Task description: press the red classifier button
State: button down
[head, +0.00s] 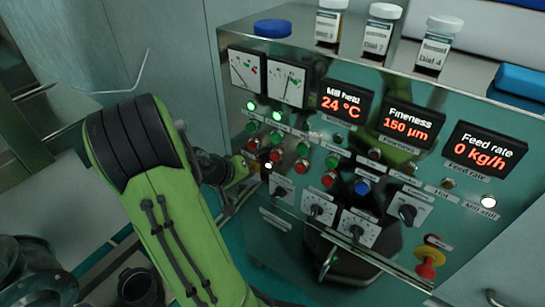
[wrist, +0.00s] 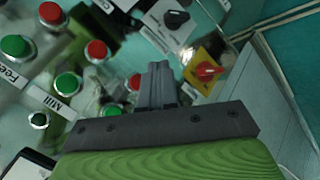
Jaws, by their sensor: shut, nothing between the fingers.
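My gripper (wrist: 158,68) is shut and empty, its fingertips pointing at the panel in the wrist view. A red button (wrist: 134,82) lies just left of the fingers, partly hidden by them, with a green button (wrist: 112,110) below it. Its label is hidden, so I cannot tell if it is the classifier's. Two more red buttons, one (wrist: 96,50) in the middle and one (wrist: 50,13) at upper left, stand clear. In the head view my gripper (head: 256,162) is at the panel's left side, near a red button (head: 274,166). I cannot tell whether it touches anything.
A red-and-yellow rotary switch (wrist: 207,70) is right of the fingers, with a black knob (wrist: 177,18) above. The head view shows a red emergency knob (head: 430,262), displays (head: 412,125) and jars (head: 380,28) on the panel's top ledge.

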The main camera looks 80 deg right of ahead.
aim_at(275, 157)
jog(key=s+d, duration=0.2)
jog(key=d, duration=0.3)
jog(key=shift+s+d+p, duration=0.2)
jog(key=shift+d+p, duration=0.05)
jog(key=shift+p, duration=0.1)
dwell(1.6)
jog(key=shift+s+d, duration=0.15)
jog(key=shift+d, duration=0.2)
jog(key=shift+s+d, duration=0.25)
jog(key=shift+d, duration=0.25)
dwell(0.6)
jog(key=shift+a, duration=0.1)
jog(key=shift+w+a, duration=0.4)
jog(key=shift+a, duration=0.35)
